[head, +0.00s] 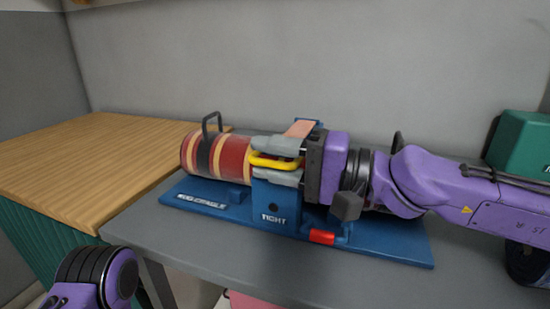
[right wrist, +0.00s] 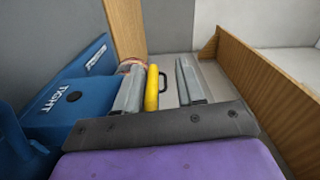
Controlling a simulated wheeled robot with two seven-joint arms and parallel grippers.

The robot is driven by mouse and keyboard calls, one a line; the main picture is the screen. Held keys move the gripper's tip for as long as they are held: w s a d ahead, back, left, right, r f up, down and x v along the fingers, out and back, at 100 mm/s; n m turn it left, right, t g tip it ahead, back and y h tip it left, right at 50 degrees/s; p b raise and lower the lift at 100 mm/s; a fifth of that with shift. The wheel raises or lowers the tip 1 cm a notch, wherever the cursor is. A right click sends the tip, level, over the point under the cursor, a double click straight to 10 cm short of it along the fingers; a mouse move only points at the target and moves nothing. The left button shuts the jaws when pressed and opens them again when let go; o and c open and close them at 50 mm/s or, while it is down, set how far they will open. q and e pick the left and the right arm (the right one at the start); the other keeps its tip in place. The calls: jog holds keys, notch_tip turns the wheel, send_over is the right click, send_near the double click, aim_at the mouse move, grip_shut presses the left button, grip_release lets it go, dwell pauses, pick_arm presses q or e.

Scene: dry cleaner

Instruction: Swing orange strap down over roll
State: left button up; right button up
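The roll (head: 232,158), red with cream and black bands, lies on a blue cradle (head: 380,242) on the grey counter. A short orange strap piece (head: 299,129) shows behind my right gripper, near the roll's back side; the rest of it is hidden. A yellow handle (head: 273,162) sits between the grey fingers of my right gripper (head: 277,160). In the right wrist view the yellow handle (right wrist: 152,88) is close to the left finger, with a gap to the right finger. My left gripper is outside the view; only part of its arm shows at bottom left.
A blue block marked TIGHT (head: 275,208) stands at the cradle's front, with a red piece (head: 321,237) to its right. A dark handle (head: 211,124) rises from the roll. A wooden surface (head: 85,165) lies left; a green box (head: 520,145) stands right. The wall is close behind.

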jog(key=p+v, duration=0.3)
jog(key=v, duration=0.7)
jog(key=shift+d, duration=0.2)
jog(key=shift+s, duration=0.1)
